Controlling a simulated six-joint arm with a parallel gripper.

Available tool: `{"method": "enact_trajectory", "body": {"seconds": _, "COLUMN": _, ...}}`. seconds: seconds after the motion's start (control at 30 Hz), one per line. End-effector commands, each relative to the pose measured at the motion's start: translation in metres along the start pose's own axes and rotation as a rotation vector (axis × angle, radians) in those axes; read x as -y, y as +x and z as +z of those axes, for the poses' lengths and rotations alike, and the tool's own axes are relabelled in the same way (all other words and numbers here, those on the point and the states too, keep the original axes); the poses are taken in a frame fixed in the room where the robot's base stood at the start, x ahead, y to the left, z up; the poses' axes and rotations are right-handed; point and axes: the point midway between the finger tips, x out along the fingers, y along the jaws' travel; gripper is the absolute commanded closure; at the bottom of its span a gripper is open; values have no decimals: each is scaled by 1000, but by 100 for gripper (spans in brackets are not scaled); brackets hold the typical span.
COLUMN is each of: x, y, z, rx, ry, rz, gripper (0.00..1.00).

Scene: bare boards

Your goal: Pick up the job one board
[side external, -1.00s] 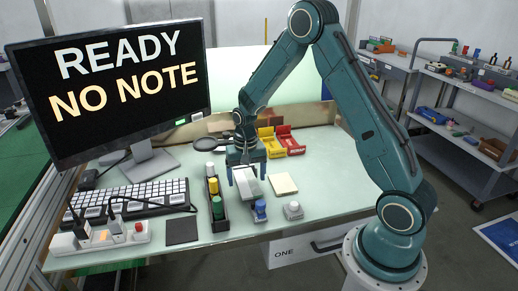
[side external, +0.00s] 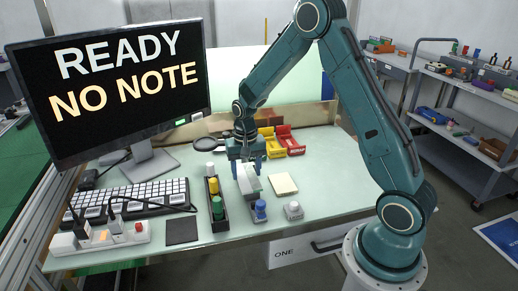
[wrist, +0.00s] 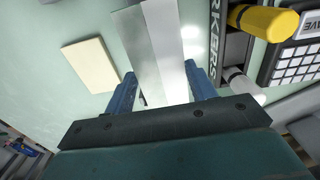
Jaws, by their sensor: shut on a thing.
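My gripper (side external: 247,170) points down over the middle of the table. Its blue fingers (wrist: 160,75) close on either side of a long pale white-and-grey block (side external: 249,181), which also fills the space between them in the wrist view (wrist: 152,35). In the side view the block lies just under the gripper, between the marker tray and a cream pad. I cannot tell whether it touches the table. No lettering shows on it, and no separate thing in view is clearly marked as the job one board.
The screen (side external: 115,82) reads "READY NO NOTE". A dark marker tray (side external: 222,224) stands left of the block, a cream pad (side external: 283,184) to its right. A blue-topped item (side external: 260,211) sits in front. Yellow and red bins (side external: 290,140) stand behind. A drawer (side external: 290,252) reads "ONE".

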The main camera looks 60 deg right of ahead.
Motion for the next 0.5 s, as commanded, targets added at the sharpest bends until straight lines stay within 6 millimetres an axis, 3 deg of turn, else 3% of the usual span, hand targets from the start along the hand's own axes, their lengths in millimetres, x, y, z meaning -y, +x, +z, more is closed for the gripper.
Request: {"method": "enact_trajectory", "body": {"seconds": 0.5, "x": 0, "y": -104, "z": -1, "rx": -6, "ry": 0, "rz": -3, "gripper": 72}}
